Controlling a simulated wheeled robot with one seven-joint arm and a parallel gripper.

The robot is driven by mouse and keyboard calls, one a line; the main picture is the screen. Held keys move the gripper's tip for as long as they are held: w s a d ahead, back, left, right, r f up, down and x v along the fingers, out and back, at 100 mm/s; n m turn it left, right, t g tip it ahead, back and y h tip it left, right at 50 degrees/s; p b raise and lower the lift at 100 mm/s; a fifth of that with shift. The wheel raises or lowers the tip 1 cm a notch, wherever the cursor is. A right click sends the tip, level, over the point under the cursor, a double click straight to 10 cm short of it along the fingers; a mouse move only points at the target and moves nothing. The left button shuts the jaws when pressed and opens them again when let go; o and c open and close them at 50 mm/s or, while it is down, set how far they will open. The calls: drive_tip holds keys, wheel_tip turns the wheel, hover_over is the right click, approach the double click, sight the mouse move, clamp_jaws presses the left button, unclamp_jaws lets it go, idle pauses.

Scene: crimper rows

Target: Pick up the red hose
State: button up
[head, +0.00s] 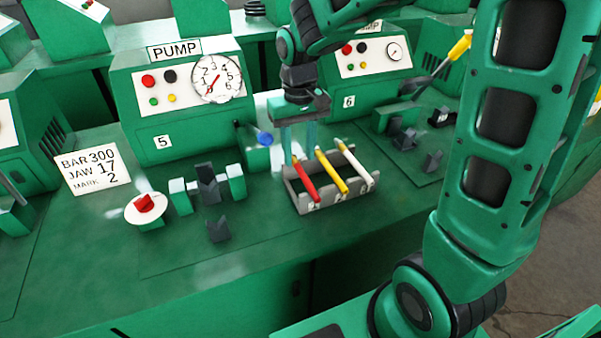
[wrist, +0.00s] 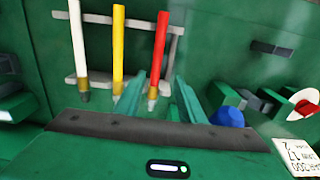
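The red hose (head: 307,184) leans in the left slot of a grey rack (head: 331,201), beside a yellow hose (head: 331,172) and a white hose (head: 354,165). My gripper (head: 300,153) points down over the raised back end of the red hose, its two teal fingers apart. In the wrist view, the red hose (wrist: 161,45) runs toward the fingers, with its metal-coloured end close to the left finger. My gripper (wrist: 169,75) is open there and shows nothing clamped. Whether a finger touches the hose I cannot tell.
The pump cabinet marked 5 (head: 165,115) stands behind, left of the rack. A blue-knobbed lever (head: 264,139) is close to my gripper's left. Left on the bench are grey and green blocks (head: 207,187) and a white disc with a red knob (head: 145,205). The front bench area is clear.

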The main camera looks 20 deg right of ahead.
sight(301, 171)
drive_tip(key=shift+w+d+f, duration=0.1)
drive_tip(key=shift+d+f, duration=0.1)
drive_tip(key=shift+f, duration=1.15)
drive_tip(key=shift+w+d+f, duration=0.1)
drive_tip(key=shift+d+f, duration=0.1)
drive_tip(key=shift+f, duration=1.15)
clamp_jaws()
